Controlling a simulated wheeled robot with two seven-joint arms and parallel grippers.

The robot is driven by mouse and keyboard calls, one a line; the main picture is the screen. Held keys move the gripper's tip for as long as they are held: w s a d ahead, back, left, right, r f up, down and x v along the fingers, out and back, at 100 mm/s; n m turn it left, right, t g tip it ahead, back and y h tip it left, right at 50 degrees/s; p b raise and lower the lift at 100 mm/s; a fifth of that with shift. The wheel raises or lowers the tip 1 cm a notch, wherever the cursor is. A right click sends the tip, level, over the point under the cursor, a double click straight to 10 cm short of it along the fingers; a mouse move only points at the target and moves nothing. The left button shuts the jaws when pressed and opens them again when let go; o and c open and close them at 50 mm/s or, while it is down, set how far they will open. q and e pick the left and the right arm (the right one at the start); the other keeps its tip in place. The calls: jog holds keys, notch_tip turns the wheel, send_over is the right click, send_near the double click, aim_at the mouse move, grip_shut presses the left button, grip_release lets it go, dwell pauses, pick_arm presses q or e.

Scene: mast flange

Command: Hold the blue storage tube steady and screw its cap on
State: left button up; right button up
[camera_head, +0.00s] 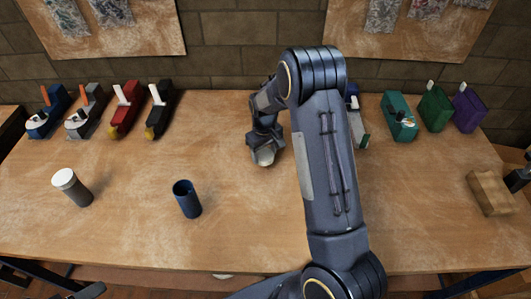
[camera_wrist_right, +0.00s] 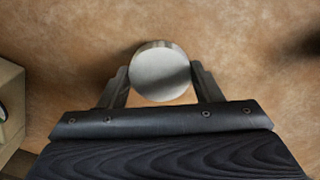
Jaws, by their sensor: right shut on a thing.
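The blue storage tube (camera_head: 187,200) stands upright on the table, left of the middle, with its top open and dark inside. My right gripper (camera_head: 263,155) is behind and to the right of the tube, pointing down over the table. It is shut on a round pale grey cap (camera_wrist_right: 160,72), which also shows at the fingertips in the head view (camera_head: 264,157). In the wrist view one finger is on each side of the cap. The cap and the tube are well apart. I do not make out my left gripper, and nothing is holding the tube.
A grey tube with a white lid (camera_head: 72,188) stands to the left on the table (camera_head: 120,225). A wooden block (camera_head: 490,193) lies far right.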

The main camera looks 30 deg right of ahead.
jog(key=s+a+r+p, duration=0.4)
jog(key=s+a+r, duration=0.4)
jog(key=a, duration=0.2)
jog(key=shift+s+r+p, duration=0.15)
jog(key=shift+r+p, duration=0.2)
jog(key=shift+p, duration=0.05)
